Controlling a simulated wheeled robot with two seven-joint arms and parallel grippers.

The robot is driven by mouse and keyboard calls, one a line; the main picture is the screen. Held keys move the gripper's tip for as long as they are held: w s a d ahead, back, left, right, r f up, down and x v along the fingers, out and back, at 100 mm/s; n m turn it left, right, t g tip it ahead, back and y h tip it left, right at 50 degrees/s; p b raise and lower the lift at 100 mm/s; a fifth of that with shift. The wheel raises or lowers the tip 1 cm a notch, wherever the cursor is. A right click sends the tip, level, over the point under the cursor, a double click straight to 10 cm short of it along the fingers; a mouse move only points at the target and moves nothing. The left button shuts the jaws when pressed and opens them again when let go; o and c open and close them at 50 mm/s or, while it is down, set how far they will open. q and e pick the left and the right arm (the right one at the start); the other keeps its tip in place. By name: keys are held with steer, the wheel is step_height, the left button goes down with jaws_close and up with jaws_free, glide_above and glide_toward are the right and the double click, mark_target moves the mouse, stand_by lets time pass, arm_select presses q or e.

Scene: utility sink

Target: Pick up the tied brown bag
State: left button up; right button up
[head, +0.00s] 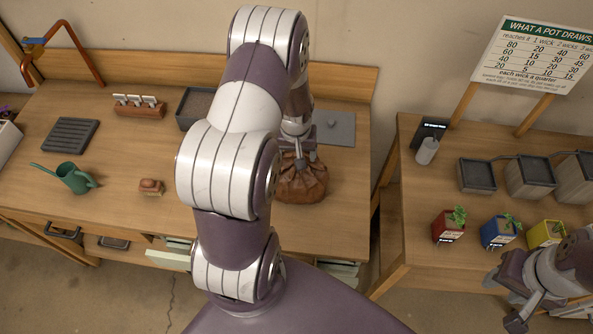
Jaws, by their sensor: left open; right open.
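The tied brown bag (303,187) sits on the wooden workbench, right of centre in the head view. It is rounded and creased, and its upper part is partly hidden behind my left gripper and arm. My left gripper (297,150) is open at the top of the bag, with its fingers around or just above the neck. I cannot tell whether they touch it. My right gripper (512,300) is open and empty at the lower right, in front of the right table and far from the bag.
A green watering can (75,178), a brown block-like item (151,187), a dark slatted tray (70,134) and a grey board (334,128) lie on the workbench. Red (447,228), blue (498,232) and yellow (545,233) plant pots stand on the right table. A gap separates the tables.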

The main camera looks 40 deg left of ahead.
arm_select(q)
steer(key=shift+d+f, duration=0.1)
steer(key=shift+d, duration=0.4)
steer(key=shift+w+d, duration=0.1)
steer(key=shift+d, duration=0.2)
steer(key=shift+w+a, duration=0.1)
steer(key=shift+c, duration=0.4)
steer(key=shift+a+f, duration=0.2)
steer(key=shift+a, duration=0.1)
steer(key=c, duration=0.5)
steer(key=shift+a, duration=0.2)
steer(key=c, duration=0.5)
steer(key=shift+s, duration=0.2)
jaws_close()
steer(key=shift+d, duration=0.1)
steer(key=shift+w+d+r, duration=0.1)
arm_select(e)
steer(key=shift+w+d+f, duration=0.1)
steer(key=shift+d, duration=0.35)
